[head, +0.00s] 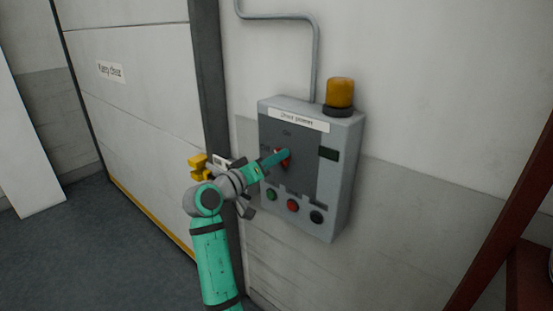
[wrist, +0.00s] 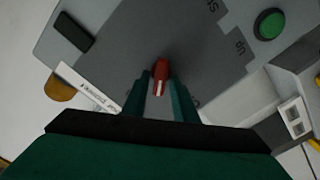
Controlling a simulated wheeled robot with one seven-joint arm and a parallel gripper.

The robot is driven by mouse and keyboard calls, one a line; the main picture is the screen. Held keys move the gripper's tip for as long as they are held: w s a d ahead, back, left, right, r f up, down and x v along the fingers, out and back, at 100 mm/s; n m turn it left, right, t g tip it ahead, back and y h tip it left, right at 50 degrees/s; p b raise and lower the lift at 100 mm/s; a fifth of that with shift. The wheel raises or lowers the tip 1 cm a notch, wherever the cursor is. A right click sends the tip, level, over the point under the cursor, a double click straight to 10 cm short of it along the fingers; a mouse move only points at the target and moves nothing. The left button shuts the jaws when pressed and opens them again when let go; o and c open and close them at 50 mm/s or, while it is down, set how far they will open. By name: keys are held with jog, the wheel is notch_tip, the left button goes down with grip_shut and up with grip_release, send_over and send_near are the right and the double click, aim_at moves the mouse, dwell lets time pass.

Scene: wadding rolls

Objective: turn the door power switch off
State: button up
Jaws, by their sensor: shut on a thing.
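The grey door power box (head: 345,175) is on the wall, with a white label along its top edge. Its red switch knob (head: 284,162) sits on the dark front panel, below the "On" mark and partly hidden by my fingers. My gripper (head: 286,154) reaches in from the left and is shut on the knob. In the wrist view, the red knob (wrist: 160,72) with a white stripe is between my two teal fingers (wrist: 160,92). The stripe points down in that picture, roughly between the box's top and left sides. The fingers hide part of the markings there.
Below the knob are a green button (head: 271,194), a red button (head: 293,205) and a black button (head: 316,217). An amber lamp (head: 340,93) stands on the box. A large pale door (head: 130,110) is left; a dark red frame (head: 505,225) stands right.

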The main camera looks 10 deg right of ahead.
jog(key=n, duration=0.6)
jog(key=f+n, duration=0.1)
jog(key=n, duration=0.3)
jog(key=shift+w+a, duration=0.15)
jog(key=shift+w, duration=0.05)
jog(key=shift+n, duration=0.3)
jog(key=o, duration=0.7)
jog(key=shift+o, duration=0.2)
jog(key=v, duration=1.1)
